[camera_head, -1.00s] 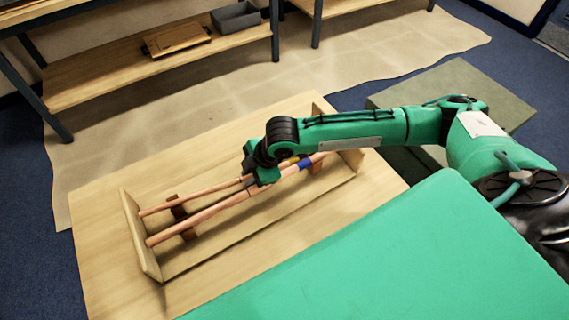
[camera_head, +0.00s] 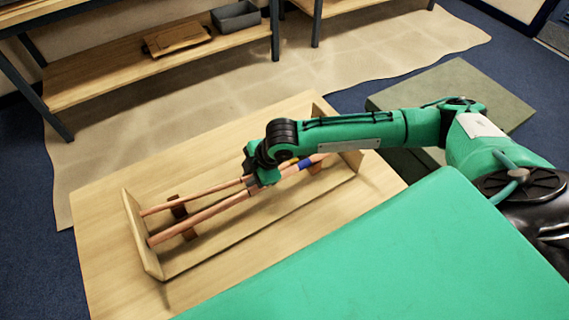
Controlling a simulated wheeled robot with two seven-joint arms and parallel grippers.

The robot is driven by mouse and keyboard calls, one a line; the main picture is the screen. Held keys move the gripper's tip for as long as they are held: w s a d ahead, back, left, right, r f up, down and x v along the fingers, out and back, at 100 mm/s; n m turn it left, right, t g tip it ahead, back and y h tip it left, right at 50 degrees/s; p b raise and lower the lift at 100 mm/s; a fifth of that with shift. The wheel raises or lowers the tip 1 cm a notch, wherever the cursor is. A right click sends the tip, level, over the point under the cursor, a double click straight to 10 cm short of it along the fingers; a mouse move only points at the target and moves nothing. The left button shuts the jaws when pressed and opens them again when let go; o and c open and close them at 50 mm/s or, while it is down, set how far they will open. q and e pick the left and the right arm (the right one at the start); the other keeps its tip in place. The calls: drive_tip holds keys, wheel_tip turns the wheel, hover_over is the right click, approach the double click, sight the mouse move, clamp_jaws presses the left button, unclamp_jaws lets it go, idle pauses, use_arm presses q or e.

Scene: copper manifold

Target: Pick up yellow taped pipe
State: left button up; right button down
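Two copper pipes lie side by side in a wooden rack (camera_head: 150,262) on the wooden table. The back pipe has a small patch of yellow tape, so it is the yellow taped pipe (camera_head: 205,192); its middle is partly hidden by my gripper. The front pipe with blue tape (camera_head: 205,214) lies nearer to me, its blue band just right of the gripper. My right gripper (camera_head: 260,182) is down over the pipes near their middle, pointing at the rack. Its fingers are too small and hidden to tell whether they grip. My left gripper does not show.
The rack has upright end boards and dark wooden supports (camera_head: 177,207) under the pipes. The table (camera_head: 105,220) is bare to the left and behind. A shelf with a grey bin (camera_head: 237,17) and a wooden tray (camera_head: 177,40) stands at the back.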

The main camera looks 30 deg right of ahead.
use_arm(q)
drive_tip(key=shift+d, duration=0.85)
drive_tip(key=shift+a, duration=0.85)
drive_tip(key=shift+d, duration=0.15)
